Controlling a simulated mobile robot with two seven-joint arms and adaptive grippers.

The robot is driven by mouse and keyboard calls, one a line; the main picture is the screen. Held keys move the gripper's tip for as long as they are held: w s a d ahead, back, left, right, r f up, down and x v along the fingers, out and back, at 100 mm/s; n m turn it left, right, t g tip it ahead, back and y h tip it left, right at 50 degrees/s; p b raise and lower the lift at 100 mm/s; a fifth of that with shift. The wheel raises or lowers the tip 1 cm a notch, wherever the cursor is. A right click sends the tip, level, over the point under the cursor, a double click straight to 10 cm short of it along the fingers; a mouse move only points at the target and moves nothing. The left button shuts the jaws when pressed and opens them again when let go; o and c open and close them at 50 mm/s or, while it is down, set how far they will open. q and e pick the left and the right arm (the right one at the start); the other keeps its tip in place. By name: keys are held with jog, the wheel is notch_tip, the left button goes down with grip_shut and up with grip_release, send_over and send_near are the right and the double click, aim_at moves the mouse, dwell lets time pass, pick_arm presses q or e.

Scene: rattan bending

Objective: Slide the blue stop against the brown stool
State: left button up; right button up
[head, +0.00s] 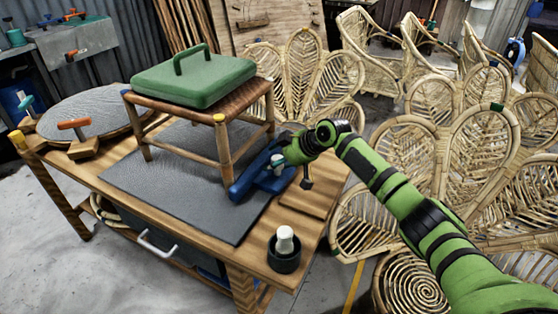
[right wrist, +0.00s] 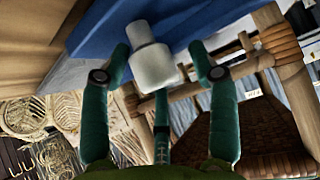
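The brown stool (head: 245,100) with a woven seat stands upright on the grey mat of the workbench, a green case (head: 195,80) on its seat. The blue stop (head: 273,184) lies on the bench at the stool's right side, one end close to the front right leg (head: 223,155); I cannot tell whether they touch. My right gripper (head: 284,157) is at the stop's pale knob. In the right wrist view the blue stop (right wrist: 195,18) fills the top, and the knob (right wrist: 153,62) stands between my spread green fingers, with a gap visible on the right. My left gripper is not in view.
A dark cup with a white-topped item (head: 284,250) stands at the bench's front right corner. An orange-handled tool (head: 75,127) and a round grey disc (head: 95,108) lie at the left. Rattan chairs (head: 480,150) crowd the right. The front mat (head: 185,195) is clear.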

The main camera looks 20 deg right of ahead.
jog(key=shift+s+d, duration=0.2)
jog(key=v, duration=1.1)
jog(key=shift+s+r, duration=0.2)
jog(key=shift+r, duration=0.15)
